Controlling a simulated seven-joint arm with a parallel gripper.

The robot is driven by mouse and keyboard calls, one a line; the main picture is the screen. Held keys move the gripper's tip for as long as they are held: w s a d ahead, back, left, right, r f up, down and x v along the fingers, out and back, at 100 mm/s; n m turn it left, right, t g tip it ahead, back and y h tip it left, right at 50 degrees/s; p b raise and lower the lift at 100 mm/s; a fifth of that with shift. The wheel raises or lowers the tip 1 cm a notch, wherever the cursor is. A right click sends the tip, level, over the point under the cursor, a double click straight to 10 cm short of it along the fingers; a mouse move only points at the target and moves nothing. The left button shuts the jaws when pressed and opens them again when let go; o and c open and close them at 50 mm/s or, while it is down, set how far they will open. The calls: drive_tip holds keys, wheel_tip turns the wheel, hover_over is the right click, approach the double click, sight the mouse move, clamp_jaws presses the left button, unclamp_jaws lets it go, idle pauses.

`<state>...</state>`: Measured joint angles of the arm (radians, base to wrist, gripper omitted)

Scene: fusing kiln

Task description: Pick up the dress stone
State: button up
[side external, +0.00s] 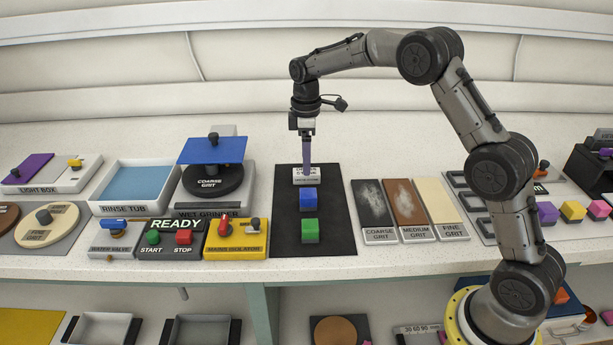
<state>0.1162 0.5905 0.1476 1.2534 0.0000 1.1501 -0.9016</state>
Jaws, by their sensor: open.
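A small pale block with dark lettering that seems to read dress stone (306,173) sits at the far end of the black mat (340,235). A purple upright bar (308,155) stands between it and my gripper (304,137); I cannot tell whether the bar belongs to the stone. My gripper points straight down right above the block, open, with its fingers at the top of the bar. The fingertips are too small to make out clearly, and contact cannot be told.
A blue block (308,198) and a green block (310,230) sit on the mat nearer the front. The wet grinder (212,180) with a blue plate (213,149) stands left. Coarse (372,205), medium (408,205) and fine grit (440,205) panels lie right.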

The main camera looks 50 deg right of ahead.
sight(299, 178)
drive_tip(key=shift+s+f, duration=0.1)
drive_tip(key=shift+f, duration=1.55)
clamp_jaws()
